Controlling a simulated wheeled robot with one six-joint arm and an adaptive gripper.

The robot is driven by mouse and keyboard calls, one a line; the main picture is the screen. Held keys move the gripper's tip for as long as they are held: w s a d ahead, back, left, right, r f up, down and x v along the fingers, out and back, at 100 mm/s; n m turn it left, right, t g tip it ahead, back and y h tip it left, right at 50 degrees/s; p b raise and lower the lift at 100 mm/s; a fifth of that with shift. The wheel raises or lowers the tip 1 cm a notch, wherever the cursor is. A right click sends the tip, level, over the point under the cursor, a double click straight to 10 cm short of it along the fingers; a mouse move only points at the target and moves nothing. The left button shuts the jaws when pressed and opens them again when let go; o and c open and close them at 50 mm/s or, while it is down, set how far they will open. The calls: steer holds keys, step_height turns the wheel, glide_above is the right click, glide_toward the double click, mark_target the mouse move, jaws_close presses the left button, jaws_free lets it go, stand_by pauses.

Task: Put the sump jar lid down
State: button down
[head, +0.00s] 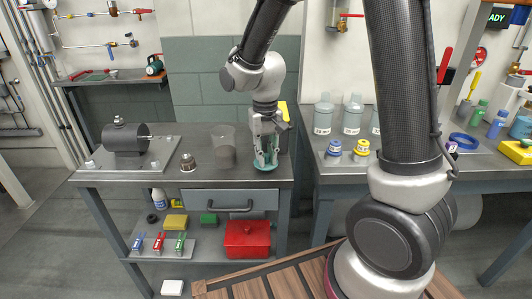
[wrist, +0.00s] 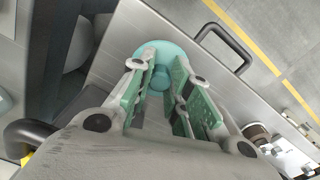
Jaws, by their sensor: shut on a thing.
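The sump jar lid (head: 265,168) is a teal disc with a round knob, low over the grey bench top near its front edge. It also shows in the wrist view (wrist: 163,52). My gripper (head: 267,158) points down with its green-padded fingers (wrist: 160,82) shut on the lid's knob. The lid looks level; I cannot tell whether it touches the bench. The clear sump jar (head: 222,137) stands to the left of my gripper, upright and without a lid, with dark contents in its lower part.
A metal fitting (head: 187,163) and a dark pump cylinder on a plate (head: 125,140) stand further left on the bench (head: 195,178). A drawer handle (head: 231,209) sits below the front edge. A red toolbox (head: 246,240) is on the lower shelf.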

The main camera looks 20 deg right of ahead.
steer(key=shift+f, duration=0.55)
steer(key=shift+f, duration=0.2)
steer(key=c, duration=1.3)
jaws_free()
steer(key=shift+o, duration=0.2)
steer(key=c, duration=0.4)
steer(key=shift+r, duration=0.15)
step_height(320, 180, up, 15)
stand_by(0.9)
